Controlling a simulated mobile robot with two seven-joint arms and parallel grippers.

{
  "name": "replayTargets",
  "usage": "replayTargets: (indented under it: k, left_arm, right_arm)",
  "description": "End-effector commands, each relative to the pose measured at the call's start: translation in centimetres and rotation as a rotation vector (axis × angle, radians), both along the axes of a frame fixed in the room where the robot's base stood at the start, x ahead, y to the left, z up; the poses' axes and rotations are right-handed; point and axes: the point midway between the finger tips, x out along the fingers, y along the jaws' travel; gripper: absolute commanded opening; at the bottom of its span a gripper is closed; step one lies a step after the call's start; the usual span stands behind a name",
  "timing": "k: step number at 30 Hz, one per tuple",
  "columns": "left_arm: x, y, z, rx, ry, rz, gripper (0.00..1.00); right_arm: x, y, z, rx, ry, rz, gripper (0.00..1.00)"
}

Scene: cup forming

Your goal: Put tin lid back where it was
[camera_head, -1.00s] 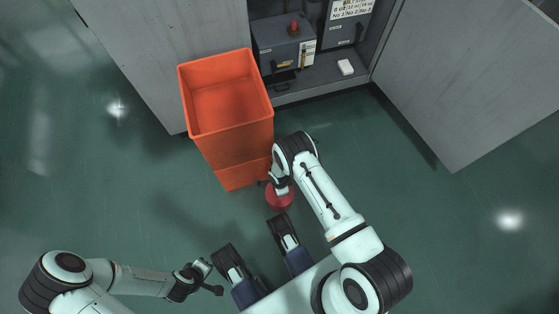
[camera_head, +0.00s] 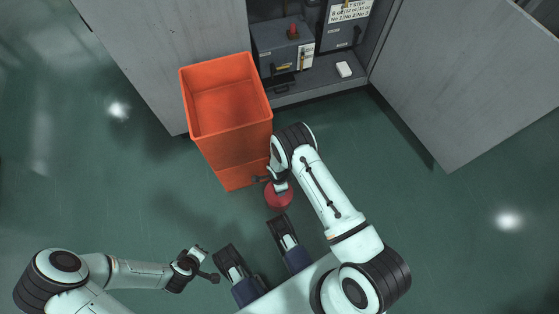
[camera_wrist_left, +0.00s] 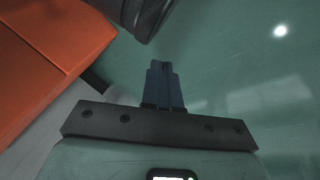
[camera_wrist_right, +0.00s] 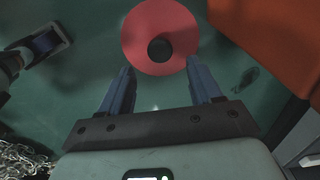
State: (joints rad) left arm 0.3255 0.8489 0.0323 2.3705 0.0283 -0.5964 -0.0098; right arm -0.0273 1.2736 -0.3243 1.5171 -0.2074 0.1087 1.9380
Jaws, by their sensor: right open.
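The tin lid (camera_head: 279,201) is a red disc, seen just below my right gripper and in front of the orange bin. In the right wrist view the lid (camera_wrist_right: 180,50) shows a dark round knob at its middle. My right gripper (camera_wrist_right: 160,68) is open, its blue fingertips apart, with the lid ahead of them and nothing between them. In the head view my right gripper (camera_head: 270,183) partly covers the lid. My left gripper (camera_wrist_left: 163,66) is shut and empty, away from the lid at the lower left of the head view (camera_head: 208,266).
An orange bin (camera_head: 228,98) stands before an open grey cabinet with its door (camera_head: 460,75) swung right. The green floor at left and right is clear.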

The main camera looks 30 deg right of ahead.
Motion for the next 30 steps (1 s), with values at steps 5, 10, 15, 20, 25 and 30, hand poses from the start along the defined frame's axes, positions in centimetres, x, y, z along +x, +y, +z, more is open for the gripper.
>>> replayTargets:
  k: [5,10,15,20,25,30]
  left_arm:
    - [-1.1,-1.0,1.8,-0.021,0.024,-0.018,0.0]
    - [-2.1,-1.5,2.3,-0.033,0.05,-0.029,0.0]
    - [-2.6,-1.7,2.5,-0.039,0.062,-0.033,0.0]
    - [-2.6,-1.7,2.4,-0.039,0.064,-0.033,0.0]
    - [-2.6,-1.7,2.4,-0.039,0.064,-0.033,0.0]
    - [-2.6,-1.7,2.4,-0.038,0.063,-0.033,0.0]
  right_arm:
    - [0.1,0.0,4.2,-0.001,-0.003,0.0,0.64]
    - [0.0,0.0,6.3,0.0,-0.001,0.001,0.64]
    - [-0.8,0.0,6.9,0.013,0.0,0.044,0.64]
    - [-3.8,0.4,7.4,0.075,-0.029,0.272,0.64]
    - [-7.8,1.6,9.4,0.124,-0.122,0.652,0.64]
    - [-11.0,2.7,12.2,0.107,-0.226,1.022,0.64]
